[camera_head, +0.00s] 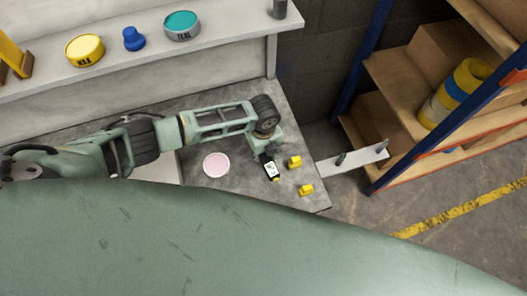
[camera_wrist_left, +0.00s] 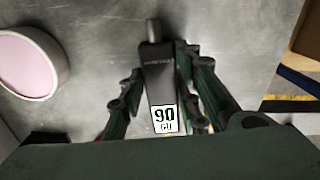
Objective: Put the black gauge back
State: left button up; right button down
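The black gauge (camera_head: 270,169) is dark with a white label; it shows near the right end of the grey table in the head view. In the left wrist view the gauge (camera_wrist_left: 160,80) lies lengthwise between the green fingers, its label reading "90 GU". My left gripper (camera_head: 268,158) reaches down over it from above. In the wrist view the fingers of this gripper (camera_wrist_left: 159,65) appear to press on both long sides of the gauge. I cannot tell whether the gauge touches the tabletop. My right gripper is not in view.
Two small yellow blocks (camera_head: 294,161) (camera_head: 306,189) stand right of the gauge. A round pink-topped object (camera_head: 217,165) lies to its left. A shelf (camera_head: 150,62) behind holds yellow and teal tins and a blue object. A pale plate with pegs (camera_head: 352,160) juts out beyond the table's right edge.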

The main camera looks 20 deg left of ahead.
pick_arm(q)
jog(key=o, duration=0.5)
jog(key=shift+c, duration=0.2)
notch_tip(320, 180, up, 12)
